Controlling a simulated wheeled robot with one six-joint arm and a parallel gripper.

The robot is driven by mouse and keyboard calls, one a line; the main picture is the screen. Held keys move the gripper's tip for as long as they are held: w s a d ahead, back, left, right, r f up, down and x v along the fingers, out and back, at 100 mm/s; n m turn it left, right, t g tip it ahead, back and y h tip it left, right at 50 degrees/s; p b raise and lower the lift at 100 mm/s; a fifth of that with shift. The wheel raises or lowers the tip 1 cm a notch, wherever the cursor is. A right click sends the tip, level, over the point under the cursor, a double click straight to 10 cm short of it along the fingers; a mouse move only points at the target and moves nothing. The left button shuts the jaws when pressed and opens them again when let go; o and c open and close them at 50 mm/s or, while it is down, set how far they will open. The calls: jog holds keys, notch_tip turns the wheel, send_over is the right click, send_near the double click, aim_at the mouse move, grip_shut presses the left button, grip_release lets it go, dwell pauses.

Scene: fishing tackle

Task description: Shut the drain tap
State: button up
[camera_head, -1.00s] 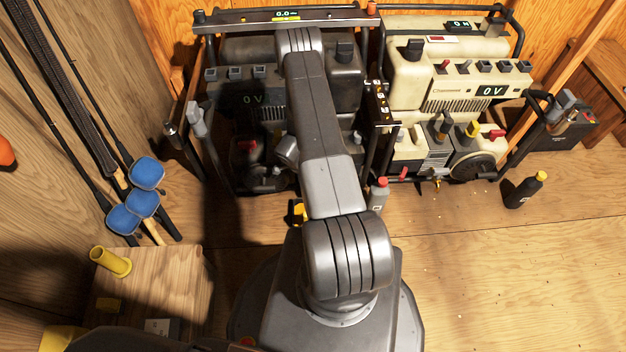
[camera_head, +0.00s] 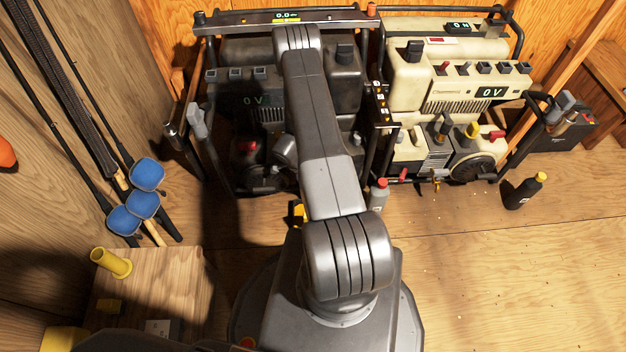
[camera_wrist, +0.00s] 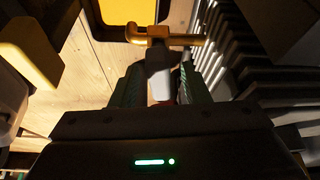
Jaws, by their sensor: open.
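A brass-coloured tap with a crosswise handle (camera_wrist: 165,38) shows in the wrist view, just beyond my fingertips. I take it for the drain tap; which way its handle is set is hard to tell. My gripper (camera_wrist: 161,75) is open, its two dark green fingers either side of a pale, shadowed part in line with the tap. I cannot tell whether they touch it. In the head view my arm hides the gripper and this tap. The dark generator (camera_head: 235,80) stands behind my arm. A small brass tap (camera_head: 437,186) shows low on the cream generator (camera_head: 408,75).
In the wrist view, dark fins (camera_wrist: 245,75) lie close on the right and a yellow block (camera_wrist: 30,50) on the left. A dark bottle (camera_head: 522,192) and a grey bottle (camera_head: 378,196) stand on the floor. Fishing rods (camera_head: 75,150) lean at left.

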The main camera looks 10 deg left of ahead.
jog(key=p+v, duration=0.3)
jog(key=v, duration=0.9)
jog(key=shift+a, duration=0.15)
jog(key=shift+r, duration=0.15)
